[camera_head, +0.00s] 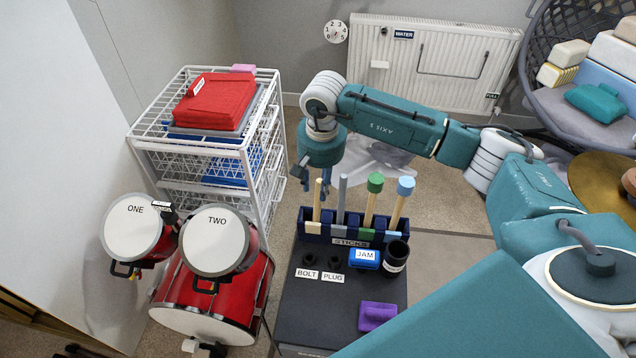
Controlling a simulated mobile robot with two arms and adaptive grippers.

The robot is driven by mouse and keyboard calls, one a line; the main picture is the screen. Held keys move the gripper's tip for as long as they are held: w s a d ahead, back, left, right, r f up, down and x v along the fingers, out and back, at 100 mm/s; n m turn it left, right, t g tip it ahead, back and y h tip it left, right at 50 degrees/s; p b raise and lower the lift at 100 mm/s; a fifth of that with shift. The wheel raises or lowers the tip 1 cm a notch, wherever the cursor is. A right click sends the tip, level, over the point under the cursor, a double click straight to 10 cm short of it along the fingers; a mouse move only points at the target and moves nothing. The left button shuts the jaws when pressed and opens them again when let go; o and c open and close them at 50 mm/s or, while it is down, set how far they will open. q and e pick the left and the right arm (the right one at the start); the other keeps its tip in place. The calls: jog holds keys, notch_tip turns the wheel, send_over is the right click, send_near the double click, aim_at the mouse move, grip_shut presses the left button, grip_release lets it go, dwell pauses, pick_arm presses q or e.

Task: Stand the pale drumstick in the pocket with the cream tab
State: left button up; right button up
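The pale drumstick (317,202) stands upright at the left end of the dark blue stick rack (349,242), its lower end hidden in the pocket behind the cream tab (313,227). My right gripper (315,184) points down at the top of this stick. Its fingers look spread, one on each side of the stick, with no clear contact. A grey stick (341,200), a green-headed stick (372,200) and a blue-headed stick (402,202) stand in the other pockets. My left gripper is out of view.
The rack stands on a dark box top with a blue JAM block (364,258), a black cup (395,256) and a purple block (377,316). Red drums (212,290) and a white wire drawer unit (205,150) stand left. A radiator (432,62) is behind.

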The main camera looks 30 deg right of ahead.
notch_tip(320, 180, up, 12)
jog(key=s, duration=0.1)
jog(key=shift+s, duration=0.2)
dwell(0.4)
jog(key=shift+a, duration=0.1)
dwell(0.7)
